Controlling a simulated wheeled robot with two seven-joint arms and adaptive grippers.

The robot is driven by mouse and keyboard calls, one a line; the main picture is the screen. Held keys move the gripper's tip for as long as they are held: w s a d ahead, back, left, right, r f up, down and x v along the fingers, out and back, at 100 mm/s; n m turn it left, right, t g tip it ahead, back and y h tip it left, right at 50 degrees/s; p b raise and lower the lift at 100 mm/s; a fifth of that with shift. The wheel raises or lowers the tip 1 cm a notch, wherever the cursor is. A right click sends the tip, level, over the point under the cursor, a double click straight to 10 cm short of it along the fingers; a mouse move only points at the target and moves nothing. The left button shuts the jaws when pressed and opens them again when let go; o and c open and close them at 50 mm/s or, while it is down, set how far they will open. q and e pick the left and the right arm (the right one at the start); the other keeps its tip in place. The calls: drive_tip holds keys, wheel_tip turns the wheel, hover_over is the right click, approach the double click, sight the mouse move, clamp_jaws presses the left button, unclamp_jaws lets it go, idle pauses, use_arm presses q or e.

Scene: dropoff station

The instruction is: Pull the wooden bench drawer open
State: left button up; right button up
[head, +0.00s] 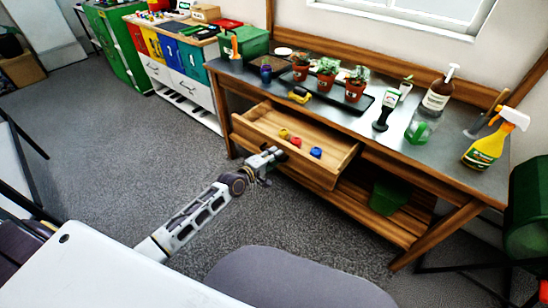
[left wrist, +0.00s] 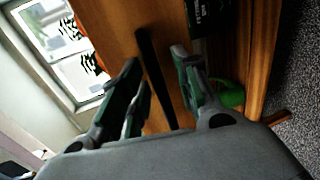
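The wooden bench drawer (head: 270,127) is pulled out from under the bench top and holds small yellow, red and blue items. My left gripper (head: 271,161) is at the drawer's front face. In the left wrist view, the dark bar handle (left wrist: 152,62) runs along the wooden drawer front (left wrist: 112,22). The two fingers of my left gripper (left wrist: 157,68) stand apart on either side of the handle, with visible gaps to it. In the head view, the handle is hidden or too small to make out. My right gripper is not in view.
The bench top (head: 335,118) carries potted plants (head: 326,75), bottles and a yellow spray bottle (head: 483,150). A green bin (head: 388,197) sits on the lower shelf. A grey seat (head: 295,280) is in front. Carpet left of the drawer is clear.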

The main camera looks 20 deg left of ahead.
use_arm(q)
drive_tip(key=shift+s, duration=0.1)
idle(0.3)
drive_tip(key=v, duration=1.1)
drive_tip(key=shift+s, duration=0.35)
idle(0.3)
drive_tip(key=shift+a+r, duration=0.1)
drive_tip(key=shift+a, duration=0.05)
idle(0.5)
